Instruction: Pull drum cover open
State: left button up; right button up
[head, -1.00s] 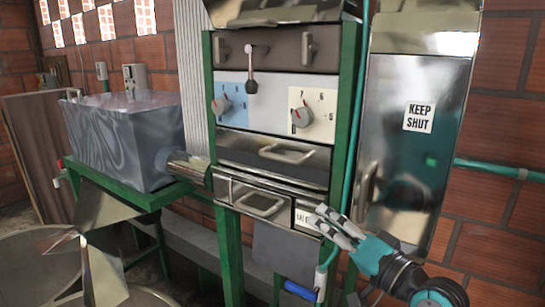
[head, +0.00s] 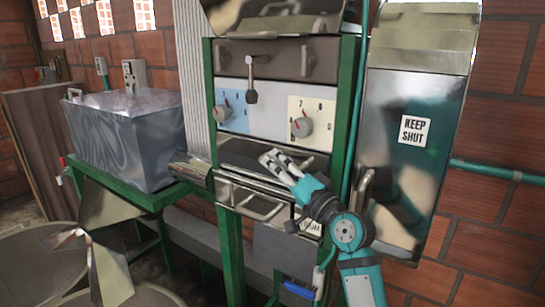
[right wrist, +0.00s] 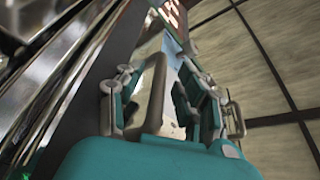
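The drum cover seems to be the shiny lower panel (head: 237,194) on the machine, beside a partly hidden label (head: 311,228) whose visible letters look like "RUM". Its bar handle (head: 262,210) shows to the left of my right arm. My right gripper (head: 280,163) is higher, in front of the shiny panel under the dials, and hides that panel's handle. In the right wrist view, a pale bar handle (right wrist: 155,95) stands between its parted fingers (right wrist: 163,100); which handle it is, I cannot tell for sure. My left gripper is not in view.
Two dials (head: 301,127) and a black-knobbed lever (head: 251,92) sit above. A steel door marked "KEEP SHUT" (head: 415,131) is at the right. A metal tank (head: 125,140) and a spout (head: 190,170) are at the left. Green posts (head: 231,250) frame the machine.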

jog(key=shift+x, duration=1)
grip_shut()
